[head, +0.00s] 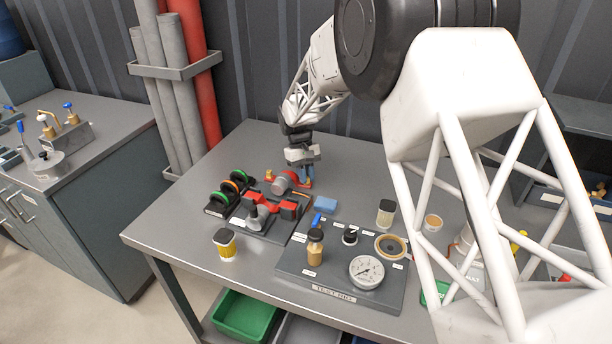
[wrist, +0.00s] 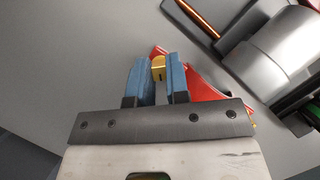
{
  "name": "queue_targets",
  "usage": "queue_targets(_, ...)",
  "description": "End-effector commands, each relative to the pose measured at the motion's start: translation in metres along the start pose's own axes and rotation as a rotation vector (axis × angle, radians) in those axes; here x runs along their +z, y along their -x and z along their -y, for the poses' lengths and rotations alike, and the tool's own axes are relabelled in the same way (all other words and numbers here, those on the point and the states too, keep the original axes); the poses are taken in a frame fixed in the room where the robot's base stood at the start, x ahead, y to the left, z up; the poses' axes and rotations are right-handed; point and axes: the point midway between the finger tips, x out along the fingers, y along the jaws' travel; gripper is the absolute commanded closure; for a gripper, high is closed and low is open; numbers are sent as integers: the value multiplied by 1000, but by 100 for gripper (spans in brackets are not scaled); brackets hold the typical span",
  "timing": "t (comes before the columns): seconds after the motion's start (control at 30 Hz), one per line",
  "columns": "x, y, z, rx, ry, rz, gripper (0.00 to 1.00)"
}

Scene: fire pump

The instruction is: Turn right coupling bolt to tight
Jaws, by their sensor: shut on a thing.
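The coupling is a red piece (head: 290,176) with a grey cylindrical body (head: 281,187) at the back of the pump assembly. A brass bolt head (head: 268,175) shows at its left end. My gripper (head: 307,174) points down at its right end and hides the bolt there. In the wrist view, my gripper (wrist: 158,68) has its blue fingers shut on the yellow brass right coupling bolt (wrist: 158,72), which bears a dark mark. The red coupling (wrist: 200,88) shows behind the fingers. I cannot tell how tight the bolt is.
Valves with green and orange rings (head: 228,191) stand left of the coupling. The test panel (head: 330,290) with a gauge (head: 366,271) and a yellow-banded jar (head: 225,244) are nearer. The back of the table is clear.

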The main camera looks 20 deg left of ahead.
Motion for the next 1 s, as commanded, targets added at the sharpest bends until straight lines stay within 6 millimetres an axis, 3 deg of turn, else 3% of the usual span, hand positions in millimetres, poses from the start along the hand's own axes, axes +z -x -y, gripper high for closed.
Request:
queue_targets(0.23, 0, -1, 0, -66, -159, 1, 100)
queue_targets(0.57, 0, -1, 0, -75, -182, 1, 100)
queue_targets(0.6, 0, -1, 0, -75, -182, 1, 83)
queue_targets(0.67, 0, -1, 0, -75, -182, 1, 74)
queue_targets(1.0, 0, 1, 0, -75, -182, 0, 73)
